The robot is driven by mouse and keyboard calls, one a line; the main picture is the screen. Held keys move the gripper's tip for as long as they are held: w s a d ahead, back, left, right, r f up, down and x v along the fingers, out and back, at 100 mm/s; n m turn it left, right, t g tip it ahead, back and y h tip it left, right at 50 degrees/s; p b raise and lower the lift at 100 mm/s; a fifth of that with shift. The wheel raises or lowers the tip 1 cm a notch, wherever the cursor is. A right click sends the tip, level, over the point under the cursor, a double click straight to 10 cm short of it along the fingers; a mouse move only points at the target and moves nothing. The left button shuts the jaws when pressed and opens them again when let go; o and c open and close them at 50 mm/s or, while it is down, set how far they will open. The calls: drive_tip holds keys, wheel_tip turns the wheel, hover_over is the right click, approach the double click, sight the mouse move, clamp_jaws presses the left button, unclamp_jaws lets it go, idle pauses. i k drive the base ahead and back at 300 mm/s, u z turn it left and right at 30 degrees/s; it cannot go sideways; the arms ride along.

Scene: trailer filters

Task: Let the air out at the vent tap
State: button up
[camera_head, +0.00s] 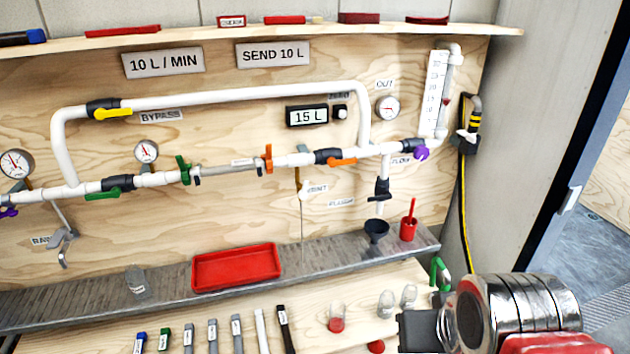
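The vent tap (304,189) is a small fitting on a thin vertical line below the main pipe, beside a "VENT" label (317,189). Its handle is too small to tell whether it is open or shut. The thin line hangs down towards the grey ledge (330,255). Above it, the grey filter section (230,169) sits between a green clamp or handle (184,169) and an orange one (268,159). Part of my arm, silver and black, shows at the lower right, well away from the vent tap.
A bypass pipe (240,98) with a yellow handle (112,113) runs above. A display (308,117) reads 15 L. On the ledge stand a red tray (237,268), a clear jar (136,282), a dark funnel (376,230) and a red cup (408,228). Tools and jars line the bench.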

sight(302, 194)
drive_tip(key=u, duration=0.15)
drive_tip(key=i, duration=0.7)
drive_tip(key=u, duration=0.95)
drive_tip(key=k, duration=1.3)
drive_tip(key=u, duration=0.85)
drive_tip(key=i, duration=1.45)
drive_tip(key=z, duration=0.4)
